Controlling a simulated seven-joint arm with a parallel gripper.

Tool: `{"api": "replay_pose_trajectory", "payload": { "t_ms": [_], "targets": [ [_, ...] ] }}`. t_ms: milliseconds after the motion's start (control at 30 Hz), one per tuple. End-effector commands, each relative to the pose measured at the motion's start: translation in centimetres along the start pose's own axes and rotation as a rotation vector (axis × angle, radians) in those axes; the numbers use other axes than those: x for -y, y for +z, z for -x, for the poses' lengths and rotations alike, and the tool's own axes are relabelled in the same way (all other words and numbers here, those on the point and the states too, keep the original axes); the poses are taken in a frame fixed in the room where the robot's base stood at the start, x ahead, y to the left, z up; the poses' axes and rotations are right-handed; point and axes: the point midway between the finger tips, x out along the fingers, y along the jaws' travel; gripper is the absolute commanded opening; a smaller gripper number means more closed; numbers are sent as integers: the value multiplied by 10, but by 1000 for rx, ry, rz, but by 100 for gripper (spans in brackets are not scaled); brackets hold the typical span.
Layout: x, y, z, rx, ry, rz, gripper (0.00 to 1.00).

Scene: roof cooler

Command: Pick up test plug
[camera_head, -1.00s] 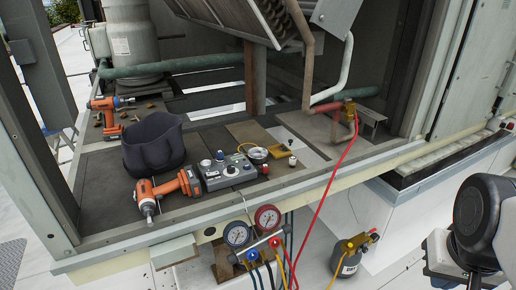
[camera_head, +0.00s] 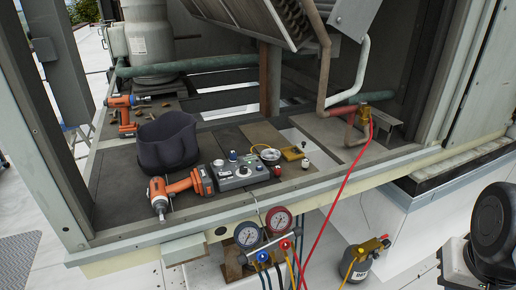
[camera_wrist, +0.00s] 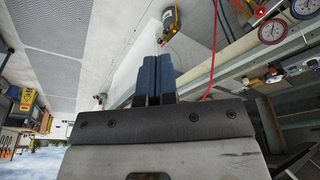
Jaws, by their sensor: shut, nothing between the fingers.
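I cannot tell for sure which small part is the test plug. Small capped parts stand around a grey control box (camera_head: 243,182) in the head view: a white and red one (camera_head: 305,164), a dark and red one (camera_head: 277,171) and a blue and white one (camera_head: 232,156). My gripper (camera_wrist: 152,78) shows in the wrist view with its two blue fingers shut together and nothing between them. It is apart from these parts, pointing towards the floor area near a grey canister. The gripper's fingers are not seen in the head view.
Beside the box lie a dark pouch (camera_head: 168,142), an orange drill (camera_head: 180,190) and a yellow-cord gauge (camera_head: 270,154). Gauges (camera_head: 262,230) hang at the unit's front edge with hoses. A red hose (camera_head: 340,190) crosses the front. A grey canister (camera_head: 361,262) stands below.

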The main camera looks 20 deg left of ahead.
Motion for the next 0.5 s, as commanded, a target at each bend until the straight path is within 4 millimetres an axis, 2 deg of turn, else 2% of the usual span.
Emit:
{"api": "replay_pose_trajectory", "payload": {
  "t_ms": [267, 500],
  "targets": [
    [0, 0, 0, 0, 0, 0, 2],
    [0, 0, 0, 0, 0, 0, 38]
  ]
}}
